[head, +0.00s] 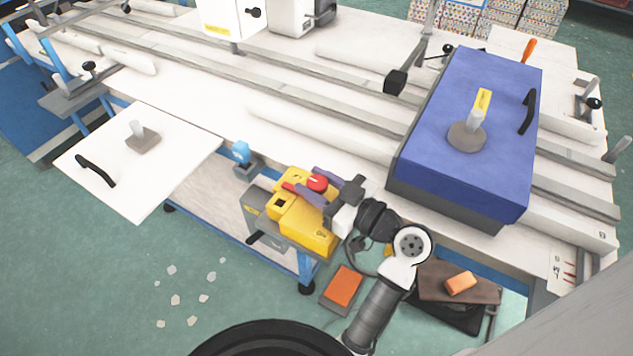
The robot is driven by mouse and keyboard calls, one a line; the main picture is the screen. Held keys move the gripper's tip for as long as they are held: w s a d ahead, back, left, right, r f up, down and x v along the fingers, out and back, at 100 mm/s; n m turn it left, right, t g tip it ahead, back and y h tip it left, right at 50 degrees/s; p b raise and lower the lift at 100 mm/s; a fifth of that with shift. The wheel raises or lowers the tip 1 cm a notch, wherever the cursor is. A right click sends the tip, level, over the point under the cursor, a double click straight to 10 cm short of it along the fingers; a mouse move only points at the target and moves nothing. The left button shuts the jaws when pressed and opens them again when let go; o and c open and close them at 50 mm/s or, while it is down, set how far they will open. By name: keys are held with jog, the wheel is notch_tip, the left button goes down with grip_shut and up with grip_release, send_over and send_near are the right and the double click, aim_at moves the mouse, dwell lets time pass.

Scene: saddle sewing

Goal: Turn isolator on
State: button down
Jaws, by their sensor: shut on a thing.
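The isolator is a yellow box (309,236) with a red rotary switch (317,183), mounted at the front edge of the long white machine table. My gripper (312,186) reaches in from the lower right, over the top of the box. Its purplish fingers lie on either side of the red switch and are shut on it. The fingers and wrist hide part of the switch and the box, so I cannot read the switch's position.
A blue cover with a handle (420,140) sits on the table at right. A white hinged panel (140,190) juts out at left. A small blue-topped part (241,152) stands left of the isolator. An orange block (342,286) and a brown tray (440,285) lie low, near my arm.

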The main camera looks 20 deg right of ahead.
jog(key=shift+f+n+g+y+b, duration=0.2)
jog(key=shift+n+g+y+b, duration=0.55)
jog(key=shift+y+b, duration=0.35)
jog(key=shift+r+n+g+y+b, duration=0.2)
jog(key=shift+n+g+y+b, duration=0.45)
jog(key=shift+n+y, duration=0.15)
jog(key=c, duration=0.9)
grip_release()
jog(key=shift+s+d, duration=0.1)
jog(key=b+v, duration=0.3)
jog(key=v, duration=1)
jog(key=shift+s+d, duration=0.2)
jog(key=shift+s, duration=0.05)
